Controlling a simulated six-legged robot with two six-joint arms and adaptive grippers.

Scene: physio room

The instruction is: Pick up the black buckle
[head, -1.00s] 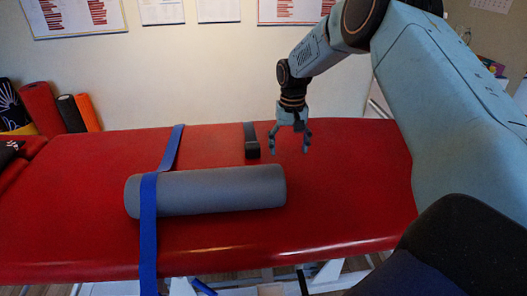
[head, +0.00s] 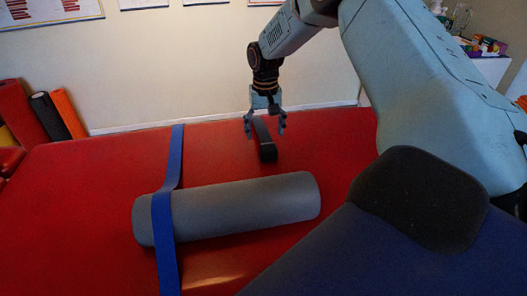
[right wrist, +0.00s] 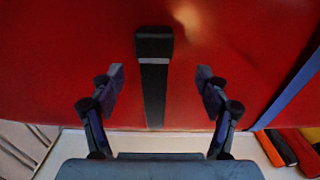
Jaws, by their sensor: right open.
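The black buckle (head: 267,152) lies on the red treatment table at the near end of a dark strap (head: 260,131). In the right wrist view the buckle (right wrist: 154,43) is at the top middle, with the strap (right wrist: 154,95) running down from it. My right gripper (head: 265,126) is open and empty. It hangs over the strap, with one finger on each side, just behind the buckle in the head view. In the right wrist view the buckle lies beyond the fingertips (right wrist: 160,74). I cannot tell the exact height of the fingers. My left gripper is out of view.
A grey foam roller (head: 240,208) lies on the red table (head: 80,200) in front of the buckle, with a blue strap (head: 166,210) across it. The table around the buckle is clear. Coloured rolls (head: 45,115) stand at the far left by the wall.

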